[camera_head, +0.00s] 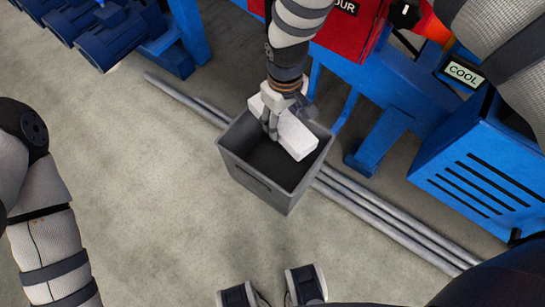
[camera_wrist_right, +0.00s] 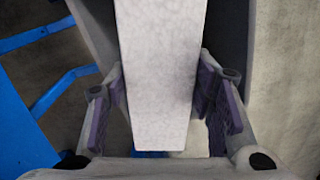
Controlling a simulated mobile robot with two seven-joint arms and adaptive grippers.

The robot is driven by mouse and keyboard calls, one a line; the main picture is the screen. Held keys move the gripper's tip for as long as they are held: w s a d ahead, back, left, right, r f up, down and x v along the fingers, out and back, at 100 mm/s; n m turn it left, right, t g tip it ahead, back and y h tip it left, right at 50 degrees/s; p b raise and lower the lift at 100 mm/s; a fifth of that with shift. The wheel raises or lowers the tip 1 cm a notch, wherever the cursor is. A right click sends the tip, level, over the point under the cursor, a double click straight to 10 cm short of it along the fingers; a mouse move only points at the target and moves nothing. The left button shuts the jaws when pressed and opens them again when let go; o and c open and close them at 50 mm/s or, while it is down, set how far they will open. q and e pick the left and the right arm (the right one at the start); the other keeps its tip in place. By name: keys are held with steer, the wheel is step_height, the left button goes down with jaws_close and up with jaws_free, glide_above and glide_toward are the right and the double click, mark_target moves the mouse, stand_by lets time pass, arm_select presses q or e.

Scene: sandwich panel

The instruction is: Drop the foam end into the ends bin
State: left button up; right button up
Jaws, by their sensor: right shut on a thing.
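The foam end is a white block (camera_head: 296,138); it also fills the middle of the right wrist view (camera_wrist_right: 160,75). My right gripper (camera_head: 272,120) is shut on it, with one finger pad on each side of the block in the right wrist view. The ends bin (camera_head: 255,182) is an open dark grey box on the floor. The foam end is over the bin's opening, slanting across its far side. How high it is above the rim is hard to tell. The visible part of the bin's inside looks empty. My left arm shows at the left, but its gripper is out of view.
Grey metal pipes (camera_head: 385,218) run along the floor behind and beside the bin. Blue machine frames stand at the back and right, with a slotted blue box (camera_head: 470,185) under a COOL sign (camera_head: 465,72). A red panel (camera_head: 350,40) is at the top. The concrete floor at left is clear.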

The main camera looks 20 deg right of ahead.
arm_select(q)
steer(key=s+f+b, duration=0.1)
steer(key=f+b, duration=0.1)
steer(key=shift+s+f+g, duration=0.3)
steer(key=shift+s+f, duration=0.1)
arm_select(e)
step_height(320, 180, down, 5)
steer(key=shift+r, duration=0.15)
steer(key=o, duration=1.2)
steer(key=shift+o, duration=0.2)
step_height(320, 180, up, 12)
steer(key=shift+r, duration=0.1)
